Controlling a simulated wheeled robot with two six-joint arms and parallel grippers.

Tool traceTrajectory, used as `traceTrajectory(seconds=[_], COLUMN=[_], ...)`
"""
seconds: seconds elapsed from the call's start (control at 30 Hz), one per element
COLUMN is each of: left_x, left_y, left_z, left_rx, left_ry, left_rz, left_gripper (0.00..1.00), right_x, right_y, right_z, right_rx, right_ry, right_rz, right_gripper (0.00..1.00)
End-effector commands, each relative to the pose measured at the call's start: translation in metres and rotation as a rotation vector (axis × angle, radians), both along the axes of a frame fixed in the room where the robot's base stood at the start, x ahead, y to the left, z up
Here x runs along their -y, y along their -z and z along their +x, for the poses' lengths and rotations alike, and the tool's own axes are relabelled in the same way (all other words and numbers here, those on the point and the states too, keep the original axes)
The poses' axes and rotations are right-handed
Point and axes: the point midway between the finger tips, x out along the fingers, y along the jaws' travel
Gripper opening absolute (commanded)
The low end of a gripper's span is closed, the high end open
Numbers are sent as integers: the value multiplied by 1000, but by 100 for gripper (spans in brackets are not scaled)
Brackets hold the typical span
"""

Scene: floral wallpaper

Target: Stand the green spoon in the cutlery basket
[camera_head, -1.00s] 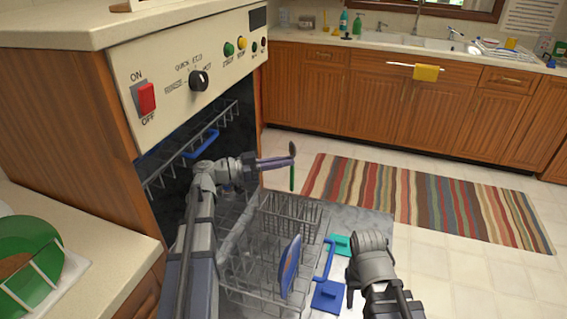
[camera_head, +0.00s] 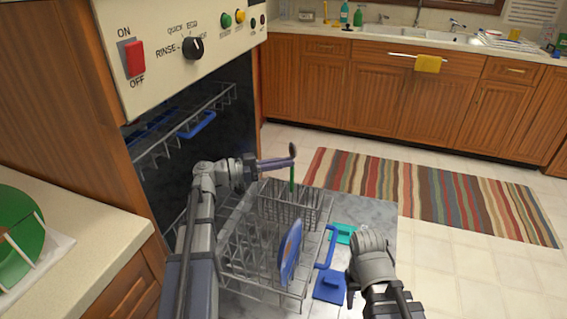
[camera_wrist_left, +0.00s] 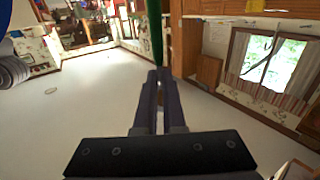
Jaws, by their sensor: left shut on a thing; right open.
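The green spoon (camera_head: 292,180) hangs upright with its dark bowl up and its green handle down. My left gripper (camera_head: 289,162) is shut on it just below the bowl. In the left wrist view the green handle (camera_wrist_left: 155,30) runs up from the shut fingertips (camera_wrist_left: 158,74). The grey wire cutlery basket (camera_head: 312,206) sits at the far end of the pulled-out dishwasher rack. In the head view the handle's lower end overlaps the basket's back rim; I cannot tell whether it is inside. My right gripper (camera_head: 352,290) is open and empty, to the right of the rack.
A blue plate (camera_head: 291,252) stands in the lower rack (camera_head: 245,262). Blue (camera_head: 330,287) and teal (camera_head: 345,233) items lie on the open door (camera_head: 375,215). The upper rack (camera_head: 160,148) is inside the dishwasher. A counter with a green dish (camera_head: 22,232) is at left.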

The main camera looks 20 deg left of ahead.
Motion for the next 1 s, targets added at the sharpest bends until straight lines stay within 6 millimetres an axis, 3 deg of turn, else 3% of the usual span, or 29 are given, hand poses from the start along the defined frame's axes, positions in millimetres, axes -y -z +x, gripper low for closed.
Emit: traceTrajectory(seconds=[0.7,1.0], left_x=[0,0], left_y=[58,63], left_z=[0,0], left_rx=[0,0], left_ry=[0,0], left_rz=[0,0], left_gripper=[0,0], right_x=[2,2], right_y=[58,63], right_z=[1,1], right_rx=[4,4], right_ry=[-4,-4], right_rz=[-9,-10], right_gripper=[50,50])
